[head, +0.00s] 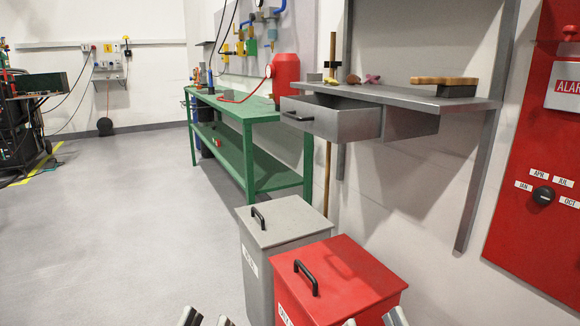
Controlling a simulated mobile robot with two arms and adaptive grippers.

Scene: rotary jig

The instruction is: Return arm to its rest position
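Only the fingertips of my two grippers show, at the bottom edge of the head view. My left gripper (207,319) has its fingertips apart with nothing between them, over the floor left of the grey bin. My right gripper (373,320) also has its fingertips apart and seems empty, in front of the red bin. The rest of both arms is out of view. A rotary dial (543,195) with month labels around it is on the red panel (520,150) at the right.
A grey bin (285,220) and a red bin (340,278), both lidded, stand close ahead. Above them is a metal shelf (410,95) with an open drawer (330,118) and a brush (445,86). A green workbench (245,113) stands behind. The floor (120,220) at left is clear.

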